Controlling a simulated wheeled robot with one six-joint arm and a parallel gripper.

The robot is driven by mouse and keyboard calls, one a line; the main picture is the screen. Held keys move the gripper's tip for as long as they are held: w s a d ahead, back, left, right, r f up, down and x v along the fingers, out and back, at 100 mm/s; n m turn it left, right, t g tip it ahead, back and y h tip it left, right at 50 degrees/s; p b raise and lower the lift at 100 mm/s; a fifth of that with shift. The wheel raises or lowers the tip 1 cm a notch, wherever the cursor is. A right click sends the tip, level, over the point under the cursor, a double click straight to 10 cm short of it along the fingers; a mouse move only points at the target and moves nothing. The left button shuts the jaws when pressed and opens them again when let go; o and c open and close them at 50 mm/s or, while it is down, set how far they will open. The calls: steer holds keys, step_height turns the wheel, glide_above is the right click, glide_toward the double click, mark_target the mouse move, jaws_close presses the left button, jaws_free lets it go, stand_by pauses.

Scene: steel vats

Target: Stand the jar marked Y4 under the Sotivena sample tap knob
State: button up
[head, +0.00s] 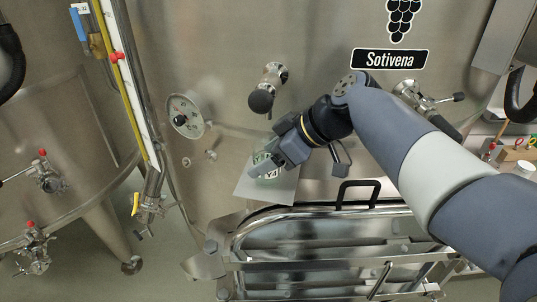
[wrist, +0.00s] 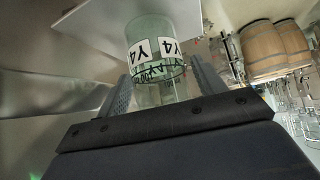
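The clear greenish jar marked Y4 (wrist: 153,88) sits between the two fingers of my gripper (wrist: 163,92), with a finger close against each side. In the head view the jar (head: 265,161) is partly hidden by my gripper (head: 266,163). It is over a pale flat plate (head: 251,189) on the front of the steel vat; I cannot tell whether its base touches the plate. The sample tap's round black knob (head: 261,101) sticks out of the vat above and slightly left of the jar. The Sotivena sign (head: 389,59) is higher up on the right.
A dial gauge (head: 185,116) is left of the tap. A valve with a black handle (head: 428,106) is behind my arm. A steel hatch (head: 320,245) with a black handle is below the plate. Barrels (wrist: 275,47) stand far off in the wrist view.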

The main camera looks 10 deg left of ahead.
steer(key=shift+o, duration=0.2)
steer(key=shift+d+r, duration=0.15)
steer(key=shift+r, duration=0.15)
steer(key=v, duration=1.1)
steer(key=shift+d+r+b, duration=0.2)
steer(key=shift+d+b, duration=0.05)
steer(key=shift+b, duration=0.2)
